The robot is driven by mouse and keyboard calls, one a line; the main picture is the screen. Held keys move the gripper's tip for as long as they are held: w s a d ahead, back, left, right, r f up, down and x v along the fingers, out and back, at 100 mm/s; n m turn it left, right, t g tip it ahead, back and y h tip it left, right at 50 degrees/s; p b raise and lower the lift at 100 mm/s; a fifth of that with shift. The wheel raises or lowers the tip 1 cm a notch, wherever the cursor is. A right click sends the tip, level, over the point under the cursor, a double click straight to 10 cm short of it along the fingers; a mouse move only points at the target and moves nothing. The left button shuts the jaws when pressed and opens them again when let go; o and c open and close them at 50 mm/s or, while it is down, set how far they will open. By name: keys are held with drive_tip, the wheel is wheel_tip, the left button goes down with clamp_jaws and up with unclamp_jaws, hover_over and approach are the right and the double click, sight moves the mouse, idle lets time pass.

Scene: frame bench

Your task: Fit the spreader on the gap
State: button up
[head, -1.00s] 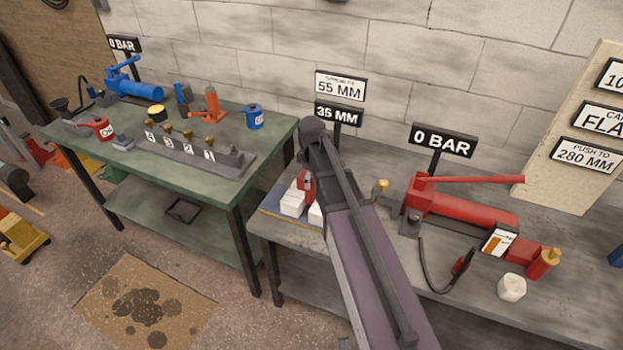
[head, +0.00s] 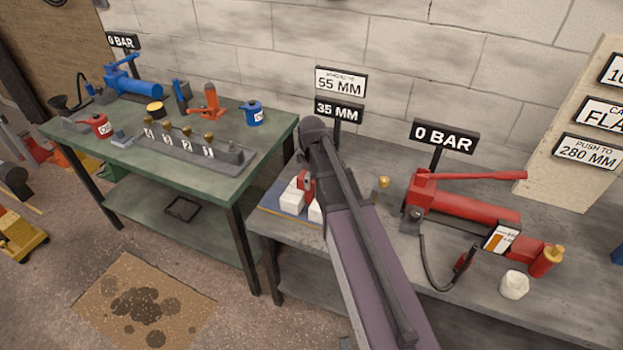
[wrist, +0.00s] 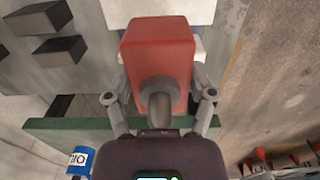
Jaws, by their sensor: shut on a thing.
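The red spreader (wrist: 160,55) fills the middle of the wrist view, with a grey round fitting on its near end. My gripper (wrist: 160,100) has a finger on each side of it and is shut on it. In the head view a small part of the red spreader (head: 306,184) shows beside my arm, by the white blocks (head: 291,200) on a blue base. My arm hides most of the blocks and the gap between them. I cannot tell whether the spreader is seated in the gap. Signs behind it read 55 MM and 35 MM (head: 338,111).
On the grey bench, a red hand pump (head: 465,205) with a hose and a 0 BAR sign (head: 443,136) stands to the right. A white cup (head: 514,284) is near the front. A green table (head: 85,152) with a valve block (head: 200,152) stands left.

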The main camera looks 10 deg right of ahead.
drive_tip(key=shift+f+b, duration=1.4)
idle(0.4)
drive_tip(key=o, duration=1.3)
drive_tip(key=shift+c, duration=0.2)
drive_tip(key=shift+r, duration=0.2)
wheel_tip(320, 180, up, 12)
drive_tip(key=p, duration=1.2)
drive_tip(key=shift+f, duration=0.25)
drive_tip(key=shift+s, duration=0.1)
drive_tip(key=s+m, duration=1)
drive_tip(key=s, duration=0.5)
drive_tip(key=shift+s+d+m, duration=0.15)
drive_tip(key=shift+s+m, duration=0.2)
drive_tip(key=shift+m, duration=0.05)
